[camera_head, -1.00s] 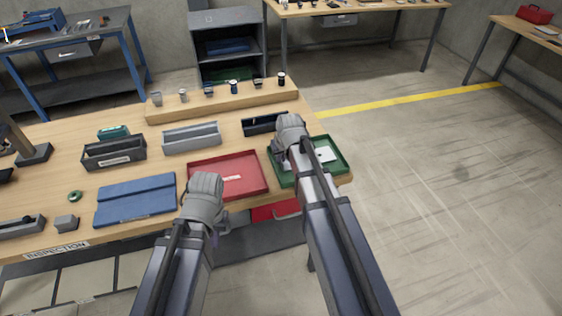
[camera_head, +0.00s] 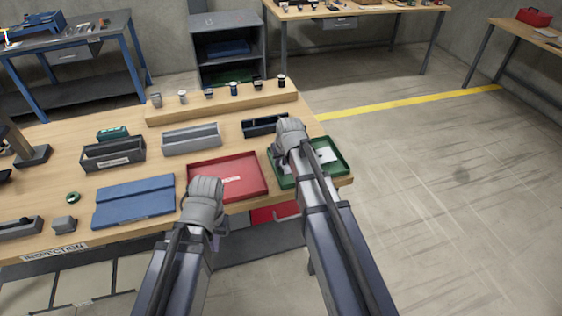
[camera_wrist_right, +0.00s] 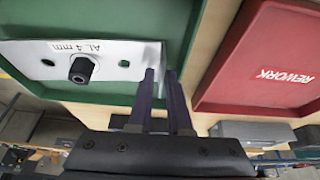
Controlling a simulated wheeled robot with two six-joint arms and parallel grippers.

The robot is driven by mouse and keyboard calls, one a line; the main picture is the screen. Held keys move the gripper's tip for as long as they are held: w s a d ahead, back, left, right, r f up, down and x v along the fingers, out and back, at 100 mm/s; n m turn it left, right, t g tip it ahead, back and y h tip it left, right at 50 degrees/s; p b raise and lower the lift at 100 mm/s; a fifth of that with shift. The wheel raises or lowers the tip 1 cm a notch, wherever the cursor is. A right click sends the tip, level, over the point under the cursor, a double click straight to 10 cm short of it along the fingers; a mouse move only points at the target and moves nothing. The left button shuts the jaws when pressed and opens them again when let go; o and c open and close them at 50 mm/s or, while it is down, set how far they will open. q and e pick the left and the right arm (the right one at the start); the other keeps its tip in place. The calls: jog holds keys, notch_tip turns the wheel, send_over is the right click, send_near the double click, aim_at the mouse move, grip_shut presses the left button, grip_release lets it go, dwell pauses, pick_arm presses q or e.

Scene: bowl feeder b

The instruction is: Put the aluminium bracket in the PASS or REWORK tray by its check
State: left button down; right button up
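The aluminium bracket (camera_wrist_right: 112,55) is a pale plate marked "AL 4 mm" with a dark round post and small holes. It is in or just over the green tray (camera_wrist_right: 95,92); whether it rests on the floor is unclear. In the head view the bracket (camera_head: 325,156) shows partly beside my right gripper (camera_head: 287,148). In the right wrist view the right gripper's fingers (camera_wrist_right: 161,72) are close together, with the bracket's end edge between their tips. The red tray (camera_wrist_right: 285,55) reads REWORK. My left gripper (camera_head: 215,225) is in front of the red tray (camera_head: 262,190); its fingers are mostly hidden.
A blue mat (camera_head: 135,203), a dark bin (camera_head: 113,157) and a grey bin (camera_head: 192,142) stand left of the trays. A small dark bin (camera_head: 262,127) stands behind the green tray. A wooden ledge (camera_head: 225,104) with small parts runs along the back.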

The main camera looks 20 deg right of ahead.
jog(key=shift+r+p, duration=0.8)
jog(key=p+v, duration=1.1)
jog(key=v, duration=0.1)
jog(key=s+a+f+n+g, duration=0.1)
jog(key=s+a+g, duration=0.1)
jog(key=s+a, duration=0.4)
jog(key=s+a+f+n+g+h, duration=0.1)
jog(key=s+a+n+g, duration=0.1)
jog(key=s+a, duration=0.5)
jog(key=s, duration=0.6)
jog(key=shift+s+a+g, duration=0.15)
jog(key=shift+s+g, duration=0.2)
jog(key=shift+g, duration=0.05)
notch_tip(320, 180, down, 4)
jog(key=b, duration=0.4)
jog(key=shift+r, duration=0.2)
